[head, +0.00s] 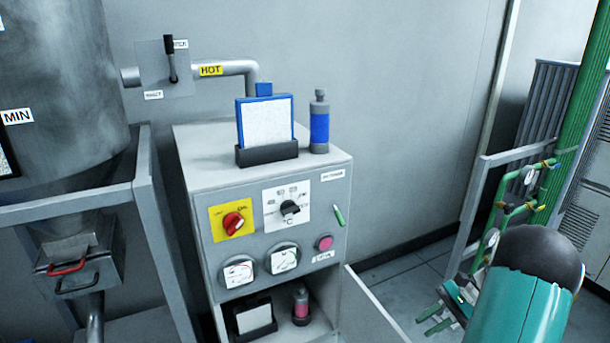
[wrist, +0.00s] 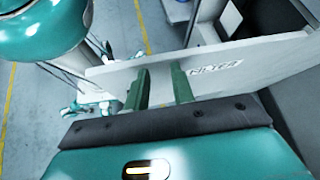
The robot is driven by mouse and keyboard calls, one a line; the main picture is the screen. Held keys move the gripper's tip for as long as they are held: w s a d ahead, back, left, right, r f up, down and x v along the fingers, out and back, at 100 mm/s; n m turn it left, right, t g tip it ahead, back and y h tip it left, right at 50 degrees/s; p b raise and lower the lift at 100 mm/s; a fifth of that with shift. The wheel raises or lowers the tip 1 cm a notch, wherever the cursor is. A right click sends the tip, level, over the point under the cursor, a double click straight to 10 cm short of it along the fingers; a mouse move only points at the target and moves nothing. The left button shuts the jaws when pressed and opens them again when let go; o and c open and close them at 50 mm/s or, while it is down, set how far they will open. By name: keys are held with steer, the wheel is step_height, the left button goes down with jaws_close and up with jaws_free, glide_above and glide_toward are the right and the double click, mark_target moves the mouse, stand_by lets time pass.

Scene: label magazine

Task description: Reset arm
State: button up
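My gripper (wrist: 160,85) shows two green fingers standing apart with nothing between them in the wrist view. They are close to a light grey panel with a label that seems to read FILTER (wrist: 215,70). I cannot tell whether they touch it. In the head view my gripper (head: 432,318) is low at the right, beside the open cabinet door (head: 375,312). My teal arm link fills the lower right corner there.
The grey cabinet (head: 190,170) carries a white filter in a blue frame (head: 265,122) and a blue-banded bottle (head: 319,125). Its front has a red knob (head: 233,221), a black selector (head: 290,208) and gauges. A pink bottle (head: 301,305) stands inside. Green pipes (head: 500,215) rise at right.

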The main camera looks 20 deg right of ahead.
steer(key=w+a+r+n+g+h, duration=0.25)
steer(key=a+r+n+h, duration=0.5)
steer(key=a+r, duration=0.85)
steer(key=s+a+r+n+t+h, duration=0.2)
steer(key=s+a+n+t, duration=0.1)
steer(key=a, duration=0.5)
steer(key=s+a+r+n+t+h, duration=0.1)
steer(key=s+a+r+n+t, duration=0.2)
steer(key=s+a+n, duration=0.3)
steer(key=a, duration=0.3)
steer(key=shift+r+n+h, duration=0.2)
steer(key=shift+n+h, duration=0.15)
steer(key=shift+a, duration=0.2)
